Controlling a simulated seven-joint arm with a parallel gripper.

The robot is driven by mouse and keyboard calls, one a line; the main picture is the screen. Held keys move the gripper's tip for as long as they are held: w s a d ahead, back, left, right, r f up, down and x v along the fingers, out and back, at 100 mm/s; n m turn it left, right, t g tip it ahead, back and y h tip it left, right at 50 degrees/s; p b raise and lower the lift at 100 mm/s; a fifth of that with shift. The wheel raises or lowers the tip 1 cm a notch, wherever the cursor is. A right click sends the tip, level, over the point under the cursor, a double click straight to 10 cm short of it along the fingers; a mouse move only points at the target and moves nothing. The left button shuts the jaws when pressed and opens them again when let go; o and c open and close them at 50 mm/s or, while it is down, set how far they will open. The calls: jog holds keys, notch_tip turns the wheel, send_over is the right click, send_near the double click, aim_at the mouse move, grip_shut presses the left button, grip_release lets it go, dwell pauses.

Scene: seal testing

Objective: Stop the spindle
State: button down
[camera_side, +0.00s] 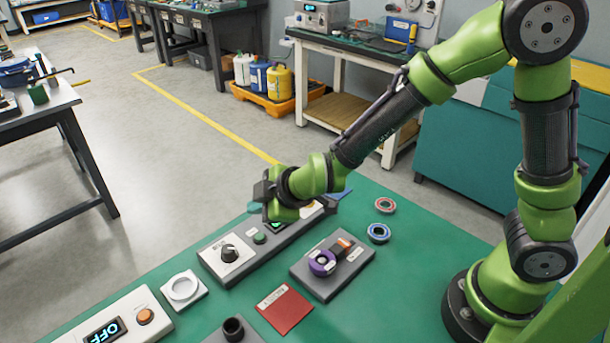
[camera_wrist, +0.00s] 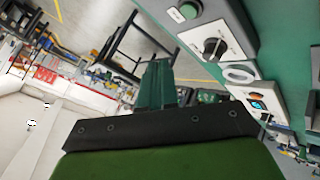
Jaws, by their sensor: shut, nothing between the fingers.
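A long grey control box (camera_side: 262,240) lies on the green table with a black rotary knob (camera_side: 229,251) on a white plate and a green button (camera_side: 259,238). In the wrist view the knob (camera_wrist: 213,46) and a green button (camera_wrist: 188,10) show at the upper right. My gripper (camera_side: 265,195) is shut and empty, above the far end of the box, which it partly hides. Its closed fingers (camera_wrist: 158,85) show in the wrist view. A grey fixture (camera_side: 331,265) holds a purple ring (camera_side: 322,262) and an orange-tipped part. A display unit (camera_side: 108,322) reads OFF beside an orange button (camera_side: 145,316).
A white ring holder (camera_side: 184,288), a red card (camera_side: 285,307) and a dark cup (camera_side: 233,328) lie in front. A red ring (camera_side: 385,205) and a blue ring (camera_side: 378,232) lie to the right. The table between them and my base is clear.

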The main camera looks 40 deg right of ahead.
aim_at(263, 239)
jog(key=shift+f, duration=2.55)
jog(key=shift+f, duration=0.1)
jog(key=shift+f, duration=0.35)
jog(key=shift+f, duration=0.35)
dwell(0.5)
jog(key=shift+r, duration=0.8)
jog(key=shift+r, duration=2.5)
